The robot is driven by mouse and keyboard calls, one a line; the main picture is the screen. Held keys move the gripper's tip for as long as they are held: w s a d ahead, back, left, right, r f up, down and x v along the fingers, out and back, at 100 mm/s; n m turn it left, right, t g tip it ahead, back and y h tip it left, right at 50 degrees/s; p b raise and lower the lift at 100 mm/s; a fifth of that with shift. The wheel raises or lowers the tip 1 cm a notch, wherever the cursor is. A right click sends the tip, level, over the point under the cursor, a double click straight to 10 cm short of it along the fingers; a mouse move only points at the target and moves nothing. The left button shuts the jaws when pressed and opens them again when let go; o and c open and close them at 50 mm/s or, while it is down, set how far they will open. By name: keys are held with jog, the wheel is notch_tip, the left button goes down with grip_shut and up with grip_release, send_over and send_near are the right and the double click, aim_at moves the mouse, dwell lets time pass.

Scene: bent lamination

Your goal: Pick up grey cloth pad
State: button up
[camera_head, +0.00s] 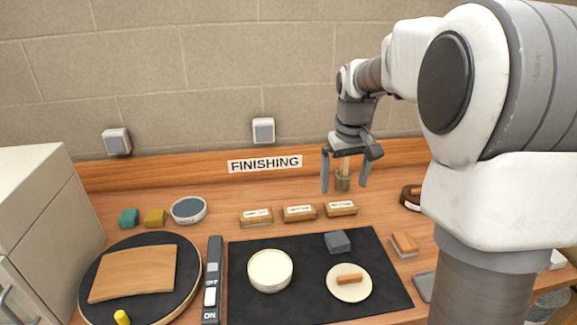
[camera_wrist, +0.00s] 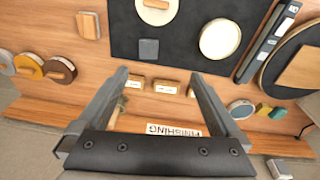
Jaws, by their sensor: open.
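A small dark grey pad (camera_head: 337,242), which looks like the grey cloth pad, lies on the black mat (camera_head: 250,302) near its back edge. It also shows in the wrist view (camera_wrist: 148,48), above and between my fingertips. My gripper (camera_head: 345,187) is open and empty, high above the back of the bench and apart from the pad. Both fingers show spread in the wrist view (camera_wrist: 158,80). A flat grey piece (camera_head: 424,284) lies right of the mat, partly hidden behind my arm.
The mat also carries a cream tub (camera_head: 270,270) and a round disc with a wooden handle (camera_head: 349,283). Labelled wooden blocks (camera_head: 299,213) stand behind it. A switch bar (camera_head: 212,280) and round board (camera_head: 188,295) lie left.

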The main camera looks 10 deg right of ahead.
jog(key=g, duration=0.2)
send_over(340, 242)
notch_tip(340, 242, down, 11)
jog(key=f, duration=1.2)
jog(key=shift+s+d+p, duration=0.1)
jog(key=shift+d+p, duration=0.15)
jog(key=shift+p, duration=0.05)
jog(key=shift+w+a+f+p, duration=0.1)
jog(key=shift+f+p, duration=0.25)
jog(key=shift+f, duration=1.15)
jog(key=shift+w+a+f+p, duration=0.1)
jog(key=shift+f+p, duration=0.2)
jog(key=shift+f, duration=1.2)
jog(key=c, duration=1.1)
jog(key=shift+r, duration=0.1)
jog(key=shift+r, duration=0.4)
jog(key=r, duration=0.2)
jog(key=s+r+b, duration=0.1)
jog(key=shift+d+r, duration=0.15)
jog(key=shift+r, duration=0.2)
jog(key=s+d+r+b, duration=0.1)
jog(key=s+d+r, duration=0.1)
jog(key=s+r, duration=0.4)
jog(key=s, duration=0.4)
jog(key=shift+s+d+r+b, duration=0.2)
jog(key=shift+d+b, duration=0.1)
jog(key=shift+b, duration=0.1)
